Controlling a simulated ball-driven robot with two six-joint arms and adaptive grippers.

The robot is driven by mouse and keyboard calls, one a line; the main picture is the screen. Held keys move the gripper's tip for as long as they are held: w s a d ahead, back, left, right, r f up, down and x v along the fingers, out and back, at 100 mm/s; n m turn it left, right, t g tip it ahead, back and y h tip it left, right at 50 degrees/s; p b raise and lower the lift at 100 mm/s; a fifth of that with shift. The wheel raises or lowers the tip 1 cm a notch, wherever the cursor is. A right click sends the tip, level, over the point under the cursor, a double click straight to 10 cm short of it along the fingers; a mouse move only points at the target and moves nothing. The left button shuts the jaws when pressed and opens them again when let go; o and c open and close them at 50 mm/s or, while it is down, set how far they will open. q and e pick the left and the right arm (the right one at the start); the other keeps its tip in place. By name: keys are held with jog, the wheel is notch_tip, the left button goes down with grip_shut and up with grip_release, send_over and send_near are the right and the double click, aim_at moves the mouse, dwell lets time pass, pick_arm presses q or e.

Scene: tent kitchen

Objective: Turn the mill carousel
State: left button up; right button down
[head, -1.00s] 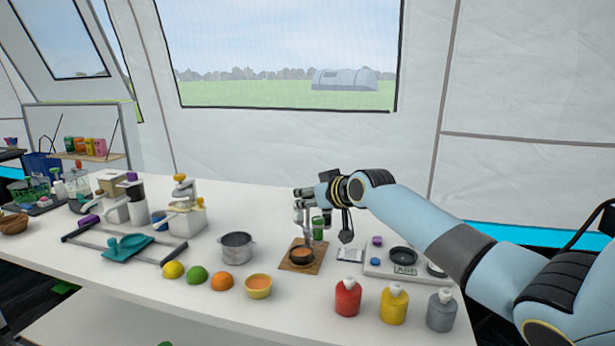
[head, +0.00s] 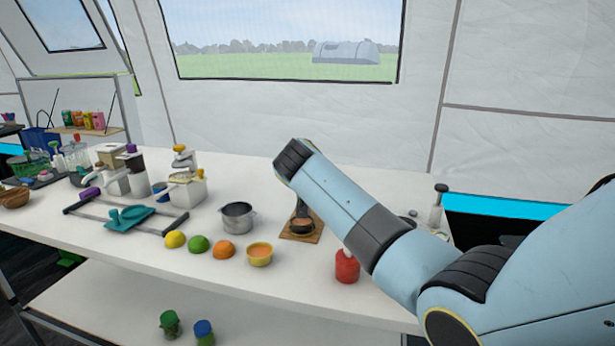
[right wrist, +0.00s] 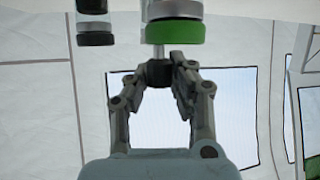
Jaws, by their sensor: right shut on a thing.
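In the right wrist view, a pale mill with a bright green band (right wrist: 175,32) shows at the top, part of the mill carousel. A second mill, pale with a dark end (right wrist: 94,30), is to its left. My right gripper (right wrist: 158,75) is shut on the dark knob at the green-banded mill's end. In the head view my right arm hides this gripper and most of the carousel. My left gripper is not in view.
A red bottle (head: 346,267) is close to my forearm.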

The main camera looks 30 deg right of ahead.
jog(key=shift+s+f, duration=0.1)
jog(key=shift+f, duration=0.05)
dwell(0.4)
jog(key=c, duration=1.1)
grip_release()
jog(key=v, duration=1.2)
jog(key=shift+a, duration=0.2)
